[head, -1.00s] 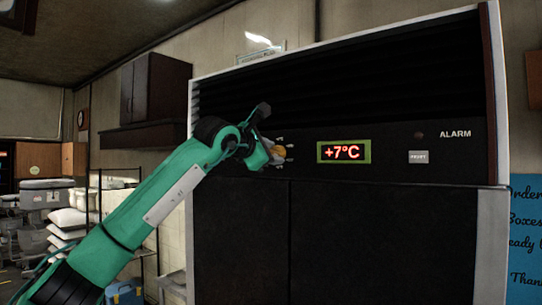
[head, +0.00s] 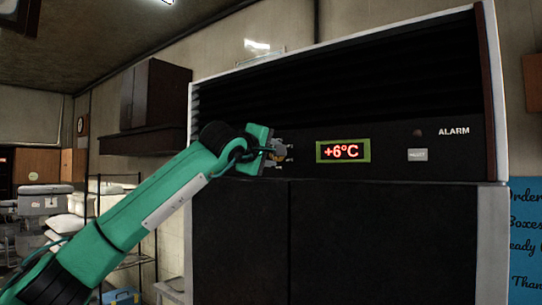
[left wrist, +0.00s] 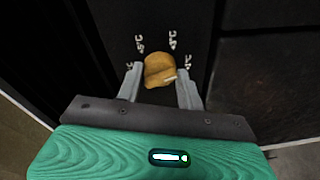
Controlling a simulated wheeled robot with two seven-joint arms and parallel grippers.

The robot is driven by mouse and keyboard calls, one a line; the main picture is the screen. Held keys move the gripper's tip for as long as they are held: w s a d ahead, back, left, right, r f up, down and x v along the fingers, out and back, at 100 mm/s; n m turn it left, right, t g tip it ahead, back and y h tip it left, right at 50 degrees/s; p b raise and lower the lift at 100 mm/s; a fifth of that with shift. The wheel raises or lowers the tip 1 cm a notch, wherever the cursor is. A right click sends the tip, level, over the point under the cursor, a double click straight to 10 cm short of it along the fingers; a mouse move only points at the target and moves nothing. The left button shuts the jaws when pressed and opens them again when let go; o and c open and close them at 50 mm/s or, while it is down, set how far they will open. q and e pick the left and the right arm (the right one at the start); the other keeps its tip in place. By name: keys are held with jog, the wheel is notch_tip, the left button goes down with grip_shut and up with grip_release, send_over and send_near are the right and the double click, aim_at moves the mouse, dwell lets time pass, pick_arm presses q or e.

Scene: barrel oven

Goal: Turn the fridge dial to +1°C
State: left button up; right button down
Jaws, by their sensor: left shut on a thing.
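The fridge (head: 380,230) has a dark panel with a red display (head: 343,151) that reads +6°C. The dial is a round tan-orange knob (left wrist: 160,70) with small white marks around it; in the head view it is mostly hidden behind my gripper. My left gripper (head: 274,152) is at the dial, left of the display. In the left wrist view its two grey fingers (left wrist: 160,86) stand on either side of the knob, shut on it. My right gripper is in neither view.
A white button (head: 417,155) and the ALARM lamp (head: 418,132) are right of the display. A dark wall cabinet (head: 155,95) hangs left of the fridge. A wire shelf (head: 122,185) and grey boxes (head: 45,200) stand at the left. A blue sign (head: 524,240) is at the right.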

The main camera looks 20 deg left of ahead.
pick_arm(q)
jog(key=shift+m+t, duration=0.3)
jog(key=shift+m, duration=1.3)
jog(key=o, duration=1)
jog(key=shift+c, duration=0.2)
jog(key=b+v, duration=0.7)
jog(key=v, duration=0.6)
jog(key=shift+s, duration=0.4)
jog(key=shift+a, duration=0.1)
